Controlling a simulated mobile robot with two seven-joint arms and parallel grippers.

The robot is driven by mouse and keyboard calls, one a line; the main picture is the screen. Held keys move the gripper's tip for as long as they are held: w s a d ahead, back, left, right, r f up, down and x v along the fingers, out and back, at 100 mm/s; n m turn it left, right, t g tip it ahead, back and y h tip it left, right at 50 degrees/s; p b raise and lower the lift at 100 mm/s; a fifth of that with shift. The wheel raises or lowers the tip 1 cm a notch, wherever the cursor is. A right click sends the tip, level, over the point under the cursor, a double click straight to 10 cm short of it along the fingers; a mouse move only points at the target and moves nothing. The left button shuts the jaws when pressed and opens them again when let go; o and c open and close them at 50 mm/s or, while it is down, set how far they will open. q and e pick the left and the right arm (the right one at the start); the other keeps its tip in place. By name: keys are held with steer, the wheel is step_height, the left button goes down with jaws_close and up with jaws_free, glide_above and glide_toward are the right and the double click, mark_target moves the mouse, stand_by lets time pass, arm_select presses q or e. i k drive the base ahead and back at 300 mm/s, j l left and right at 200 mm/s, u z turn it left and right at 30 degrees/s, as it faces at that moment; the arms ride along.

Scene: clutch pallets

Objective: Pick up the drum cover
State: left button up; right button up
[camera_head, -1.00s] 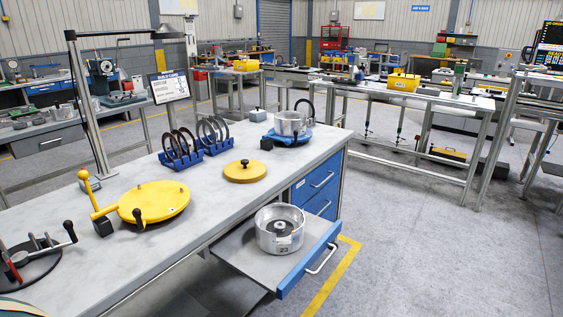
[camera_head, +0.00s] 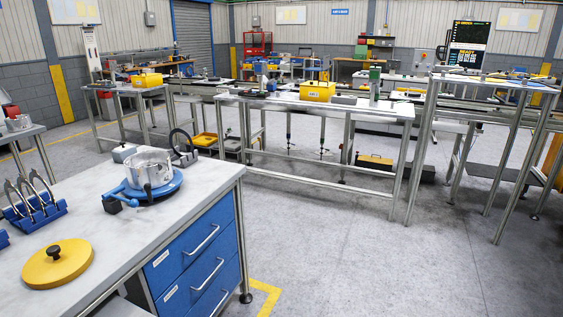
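A round yellow cover with a black knob (camera_head: 57,264) lies flat on the grey workbench (camera_head: 101,232) at the lower left of the head view. I take it to be the drum cover. A silver metal drum (camera_head: 149,168) sits on a blue round fixture (camera_head: 152,187) farther back on the same bench. Neither of my grippers is in view, and nothing touches the cover.
A small grey block (camera_head: 124,153) lies behind the drum. Blue drawers (camera_head: 196,262) face the right. Open floor (camera_head: 330,240) lies right of the bench, before a long metal table (camera_head: 313,106).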

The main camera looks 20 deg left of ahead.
mark_target(57, 263)
steer(key=i+u, duration=0.4)
steer(key=i+l+u, duration=0.2)
steer(key=u, duration=0.2)
steer(key=i+l+u, duration=0.55)
steer(key=u, duration=0.2)
steer(key=i+l+u, duration=0.15)
steer(key=l+u, duration=0.25)
steer(key=i+l+u, duration=0.15)
steer(key=u, duration=0.2)
